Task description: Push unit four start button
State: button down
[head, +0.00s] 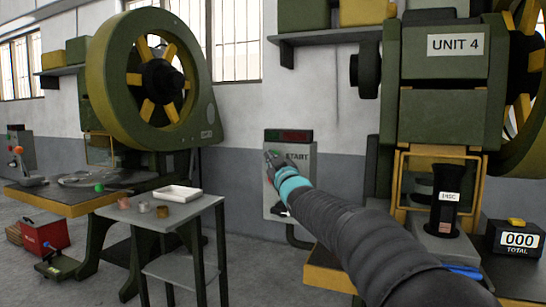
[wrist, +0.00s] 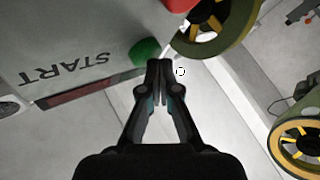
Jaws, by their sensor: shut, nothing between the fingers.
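The grey control box (head: 271,192) hangs on the wall left of the press marked UNIT 4 (head: 455,44). Its START label (head: 298,157) shows just right of my gripper (head: 271,159), whose tip is in front of the box. In the wrist view the START label (wrist: 65,69) is upside down, with the green button (wrist: 145,50) beside it. My gripper (wrist: 160,66) is shut and empty, its fingertips right by the green button's lower right edge. I cannot tell whether they touch it. My gripper mostly hides the button in the head view.
A green and red indicator strip (head: 289,135) tops the box. A red rounded part (wrist: 178,4) shows at the wrist view's top edge. A small grey table (head: 150,215) with a white tray (head: 178,194) stands left. Another press (head: 105,70) stands behind it. A counter (head: 519,239) reads 000.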

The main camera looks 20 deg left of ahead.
jog(key=shift+w, duration=0.2)
jog(key=shift+s+f, duration=0.1)
dwell(0.4)
jog(key=shift+s+b, duration=0.85)
jog(key=shift+b, duration=0.05)
jog(key=s+b, duration=0.5)
jog(key=shift+a, duration=0.25)
dwell(0.5)
